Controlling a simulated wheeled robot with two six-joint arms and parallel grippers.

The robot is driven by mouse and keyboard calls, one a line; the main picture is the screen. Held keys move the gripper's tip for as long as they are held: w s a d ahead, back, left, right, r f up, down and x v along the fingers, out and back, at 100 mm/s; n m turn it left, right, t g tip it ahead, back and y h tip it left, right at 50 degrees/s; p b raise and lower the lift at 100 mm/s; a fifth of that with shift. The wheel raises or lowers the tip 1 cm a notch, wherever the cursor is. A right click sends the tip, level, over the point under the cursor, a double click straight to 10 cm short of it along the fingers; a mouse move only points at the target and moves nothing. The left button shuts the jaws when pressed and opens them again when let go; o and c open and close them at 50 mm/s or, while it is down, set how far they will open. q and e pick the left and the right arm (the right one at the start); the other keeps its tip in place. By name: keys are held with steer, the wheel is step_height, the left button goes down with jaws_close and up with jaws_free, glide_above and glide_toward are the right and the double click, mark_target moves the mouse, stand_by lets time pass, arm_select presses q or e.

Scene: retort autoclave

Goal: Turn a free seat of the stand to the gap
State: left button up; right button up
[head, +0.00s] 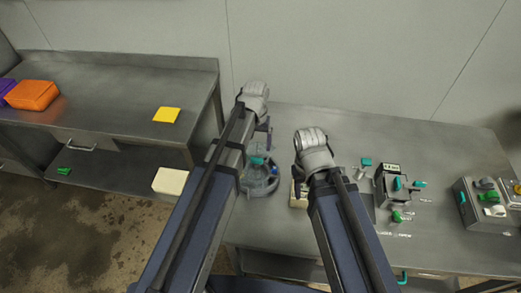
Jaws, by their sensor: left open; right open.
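The round grey stand (259,187) sits on the steel table, with teal and blue parts on it. My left arm covers its left side, so I cannot tell which seats are free or where the gap is. My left gripper (266,131) is open, just beyond the stand's far side; whether it touches the stand is unclear.
A device with a small display (392,185) and grey boxes with coloured knobs (482,208) stand at right. A separate bench (120,92) at left holds an orange bundle (33,95) and a yellow pad (167,115). The table's back right is clear.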

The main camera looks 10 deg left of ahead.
mark_target(257, 159)
arm_select(q)
steer(key=shift+s+f, duration=0.1)
steer(key=shift+f, duration=0.15)
step_height(257, 159, down, 7)
steer(key=b, duration=0.8)
steer(key=shift+f, duration=0.2)
jaws_close()
stand_by(0.4)
